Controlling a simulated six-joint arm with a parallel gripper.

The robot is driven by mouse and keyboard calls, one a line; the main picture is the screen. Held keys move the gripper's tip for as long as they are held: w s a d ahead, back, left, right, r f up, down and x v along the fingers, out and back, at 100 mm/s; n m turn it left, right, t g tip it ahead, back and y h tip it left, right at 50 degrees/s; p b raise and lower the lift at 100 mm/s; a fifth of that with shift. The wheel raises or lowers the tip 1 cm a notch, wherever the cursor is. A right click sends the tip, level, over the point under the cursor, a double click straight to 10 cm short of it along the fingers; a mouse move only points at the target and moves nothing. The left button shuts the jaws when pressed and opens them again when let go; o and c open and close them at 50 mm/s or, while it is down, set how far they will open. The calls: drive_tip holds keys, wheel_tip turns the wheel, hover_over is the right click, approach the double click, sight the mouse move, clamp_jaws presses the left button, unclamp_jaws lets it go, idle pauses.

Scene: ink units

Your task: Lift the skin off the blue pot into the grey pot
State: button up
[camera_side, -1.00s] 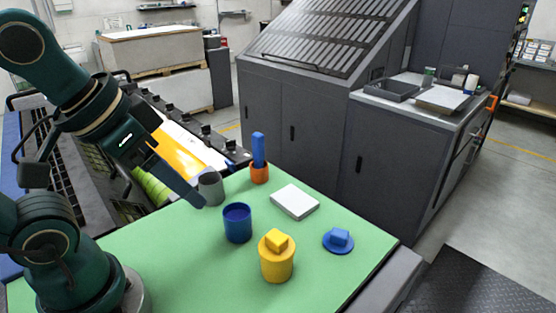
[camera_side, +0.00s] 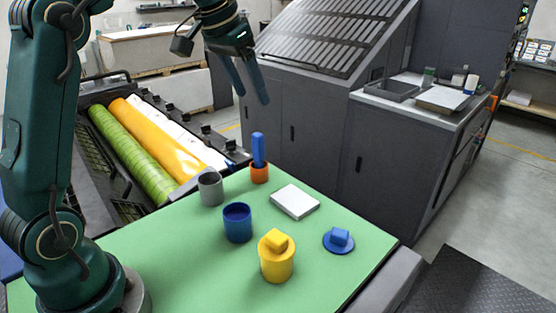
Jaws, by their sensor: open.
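The blue pot (camera_side: 237,229) stands lidless on the green mat, its inside dark blue; I cannot make out a skin in it. The grey pot (camera_side: 210,191) stands behind and left of it, upright and open. A blue lid with a block knob (camera_side: 339,240) lies flat on the mat to the right. A blue upright handle (camera_side: 258,149) stands in an orange holder (camera_side: 259,174) behind the blue pot. My gripper (camera_side: 252,98) is open and empty, fingers pointing down, high above the mat's far edge and the orange holder.
A yellow pot with its yellow lid on (camera_side: 277,261) stands in front right of the blue pot. A white slab (camera_side: 295,202) lies to the right of the pots. The green mat (camera_side: 180,270) is clear at the front left. Press rollers (camera_side: 150,145) lie behind left.

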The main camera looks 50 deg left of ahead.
hover_over(254, 137)
wheel_tip(254, 137, down, 4)
drive_tip(key=f, duration=0.5)
drive_tip(key=s+f, duration=0.1)
drive_tip(key=f, duration=0.2)
drive_tip(key=shift+f, duration=0.2)
drive_tip(key=shift+x, duration=2.65)
drive_tip(key=shift+d, duration=0.1)
clamp_jaws()
